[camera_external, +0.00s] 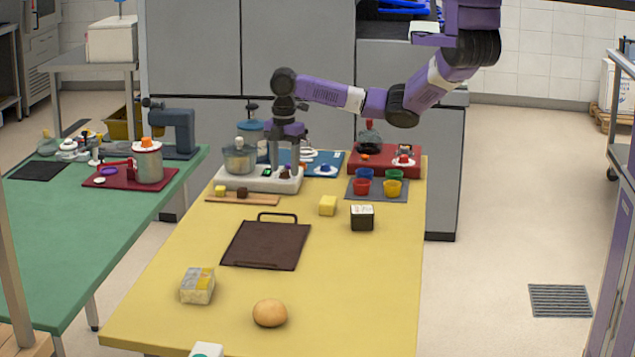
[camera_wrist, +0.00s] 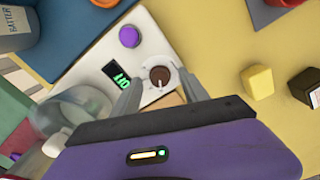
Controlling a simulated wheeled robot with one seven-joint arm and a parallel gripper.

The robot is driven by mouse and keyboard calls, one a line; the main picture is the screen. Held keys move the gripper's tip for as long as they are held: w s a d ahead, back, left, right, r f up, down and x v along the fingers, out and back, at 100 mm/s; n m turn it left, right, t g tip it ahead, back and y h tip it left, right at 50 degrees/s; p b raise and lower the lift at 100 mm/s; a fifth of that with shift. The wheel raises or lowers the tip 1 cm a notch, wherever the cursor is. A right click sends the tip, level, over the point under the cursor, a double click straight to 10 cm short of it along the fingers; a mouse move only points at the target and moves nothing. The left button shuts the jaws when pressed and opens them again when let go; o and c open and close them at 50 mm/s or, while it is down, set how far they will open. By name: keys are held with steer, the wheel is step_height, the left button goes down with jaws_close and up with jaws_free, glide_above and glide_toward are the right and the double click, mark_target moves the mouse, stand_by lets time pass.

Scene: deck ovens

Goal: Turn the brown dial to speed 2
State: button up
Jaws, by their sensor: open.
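The brown dial (camera_wrist: 159,76) sits on a pale round plate on the white appliance base (camera_wrist: 165,35) in the wrist view. Marks around it are too small to read. My gripper (camera_wrist: 161,80) is open, with one finger on each side of the dial; I cannot tell whether either touches it. Beside the dial is a dark display (camera_wrist: 117,76) with green characters, seen turned and not surely readable. In the external view my gripper (camera_external: 284,165) points down over the white base (camera_external: 258,183), and the dial is hidden there.
A purple knob (camera_wrist: 129,36) is on the same base, near the dial. A clear bowl (camera_external: 240,160) stands on the base's left. A wooden board (camera_external: 262,200) with small cubes lies in front. A yellow cube (camera_external: 327,205) and coloured cups (camera_external: 392,188) are to the right.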

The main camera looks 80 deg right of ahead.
steer(key=shift+f, duration=0.4)
jaws_close()
